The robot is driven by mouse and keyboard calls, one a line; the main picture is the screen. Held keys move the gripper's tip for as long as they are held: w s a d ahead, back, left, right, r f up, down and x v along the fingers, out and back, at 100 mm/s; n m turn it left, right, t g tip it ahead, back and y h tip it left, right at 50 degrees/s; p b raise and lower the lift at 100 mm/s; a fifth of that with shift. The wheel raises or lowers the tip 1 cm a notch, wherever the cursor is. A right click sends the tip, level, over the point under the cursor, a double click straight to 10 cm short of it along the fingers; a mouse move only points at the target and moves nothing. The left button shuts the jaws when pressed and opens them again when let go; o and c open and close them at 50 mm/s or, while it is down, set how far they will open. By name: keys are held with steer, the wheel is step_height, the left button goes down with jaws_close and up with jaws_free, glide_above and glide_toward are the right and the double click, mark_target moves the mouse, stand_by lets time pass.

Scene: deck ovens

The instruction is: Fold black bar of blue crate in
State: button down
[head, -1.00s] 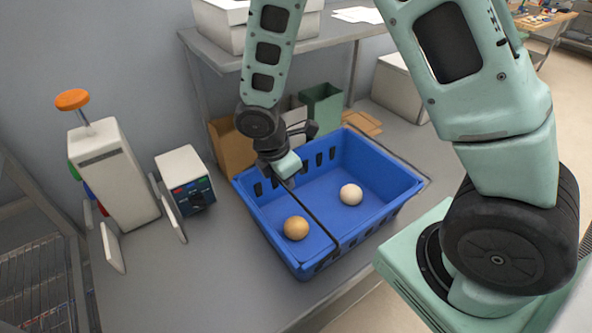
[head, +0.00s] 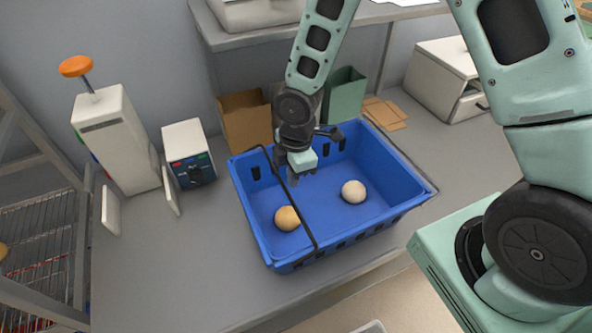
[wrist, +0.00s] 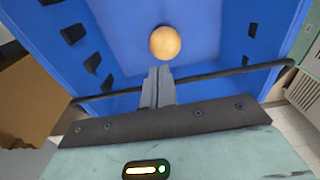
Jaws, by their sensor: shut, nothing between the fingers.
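The blue crate (head: 385,205) stands on the grey counter, open at the top. Its thin black bar (head: 303,222) runs across the left part of the crate from the back rim to the front rim, raised above the crate floor. A bent end of the bar shows at the back left. My gripper (head: 293,180) points down over the crate, close beside the bar. In the wrist view, the shut fingers (wrist: 158,85) are empty and overlap the bar (wrist: 225,71); I cannot tell whether they touch it.
A tan ball (head: 288,218) and a paler ball (head: 353,191) lie in the crate. A cardboard box (head: 245,125) and a green bin (head: 345,95) stand behind it. A white box with a dial (head: 188,153) stands to the left. The counter in front-left is clear.

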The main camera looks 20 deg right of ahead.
steer(key=shift+d+f+y, duration=0.15)
steer(key=shift+f+y, duration=0.15)
steer(key=shift+y, duration=0.1)
stand_by(0.4)
